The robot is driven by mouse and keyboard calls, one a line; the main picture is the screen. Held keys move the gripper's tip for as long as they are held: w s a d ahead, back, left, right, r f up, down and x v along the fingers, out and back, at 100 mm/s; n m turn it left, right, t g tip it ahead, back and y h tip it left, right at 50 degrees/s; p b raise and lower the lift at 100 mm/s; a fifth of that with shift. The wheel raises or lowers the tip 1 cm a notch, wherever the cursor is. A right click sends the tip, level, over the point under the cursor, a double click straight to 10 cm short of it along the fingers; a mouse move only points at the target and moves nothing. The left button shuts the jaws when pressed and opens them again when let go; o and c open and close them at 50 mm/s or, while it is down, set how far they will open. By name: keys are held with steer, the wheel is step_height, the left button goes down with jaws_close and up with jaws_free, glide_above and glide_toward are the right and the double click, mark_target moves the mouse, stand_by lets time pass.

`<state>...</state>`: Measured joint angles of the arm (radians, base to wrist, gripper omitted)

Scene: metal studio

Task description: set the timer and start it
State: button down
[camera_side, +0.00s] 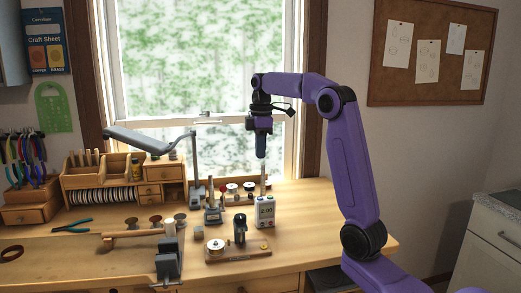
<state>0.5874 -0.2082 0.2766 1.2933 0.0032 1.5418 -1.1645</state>
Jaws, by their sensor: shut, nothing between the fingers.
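The timer (264,212) is a small white box with a display, standing upright on the wooden workbench right of centre. The digits on its display are too small to read surely, and its buttons are hard to make out. My gripper (262,183) points straight down just above the timer's top. Its fingers are shut with nothing held. I cannot tell whether the fingertips touch the timer.
A wooden board with a spool and a dark post (240,230) stands in front of the timer. A clamp (168,258) is at the bench's front edge. A desk lamp (150,140) and wooden organizer (95,178) stand behind left. The bench right of the timer is clear.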

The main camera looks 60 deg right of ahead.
mark_target(260, 198)
stand_by(0.3)
steer(key=shift+w+a+r, duration=0.1)
steer(key=shift+r, duration=0.15)
step_height(260, 198, down, 14)
stand_by(0.9)
steer(key=shift+f, duration=0.1)
